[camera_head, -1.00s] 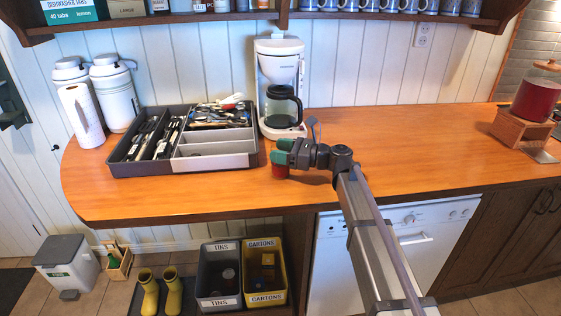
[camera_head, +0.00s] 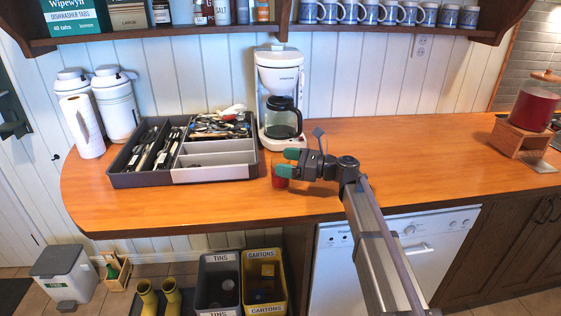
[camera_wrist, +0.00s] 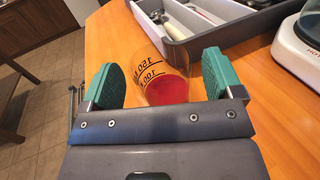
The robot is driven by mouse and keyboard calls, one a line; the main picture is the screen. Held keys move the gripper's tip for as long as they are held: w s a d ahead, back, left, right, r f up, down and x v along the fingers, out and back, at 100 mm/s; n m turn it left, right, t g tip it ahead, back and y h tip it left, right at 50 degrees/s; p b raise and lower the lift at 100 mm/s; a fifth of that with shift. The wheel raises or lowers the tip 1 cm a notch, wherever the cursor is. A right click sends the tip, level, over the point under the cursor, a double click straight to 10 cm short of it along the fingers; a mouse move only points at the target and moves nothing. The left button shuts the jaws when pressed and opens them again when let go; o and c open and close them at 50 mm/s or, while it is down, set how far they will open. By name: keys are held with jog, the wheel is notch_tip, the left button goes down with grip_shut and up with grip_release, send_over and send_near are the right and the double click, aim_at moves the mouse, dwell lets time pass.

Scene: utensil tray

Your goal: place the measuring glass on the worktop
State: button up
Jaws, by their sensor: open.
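The measuring glass (camera_wrist: 167,88) is clear with dark volume marks and red in its lower part. In the wrist view it is between the two green fingers of my gripper (camera_wrist: 160,72), with a gap on each side. In the head view its red part (camera_head: 279,182) shows at the worktop, beside and below the green fingertips of my gripper (camera_head: 288,163). The gripper is open. The fingers partly hide the glass in the head view. The glass appears to stand on the orange wooden worktop (camera_head: 420,150).
A grey utensil tray (camera_head: 215,173) lies to the left of the glass. A white coffee maker (camera_head: 279,75) with a glass jug stands behind it. The worktop's front edge is close by. The worktop to the right is clear up to a wooden stand (camera_head: 515,137).

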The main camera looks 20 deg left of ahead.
jog(key=d, duration=1)
jog(key=shift+w, duration=0.35)
jog(key=s+d+f+n+h+p, duration=0.2)
jog(key=s+d+n+h, duration=0.3)
jog(key=s+d, duration=0.3)
jog(key=s+d+f+n+h+p, duration=0.3)
jog(key=s+d+n+h, duration=0.3)
jog(key=d, duration=0.6)
jog(key=s+d+f+n+t+h+p, duration=0.1)
jog(key=s+d+n+h+p, duration=0.4)
jog(key=s+d, duration=0.5)
jog(key=shift+d+f+n+h, duration=0.2)
jog(key=shift+f+n+h, duration=0.45)
jog(key=shift+h, duration=0.35)
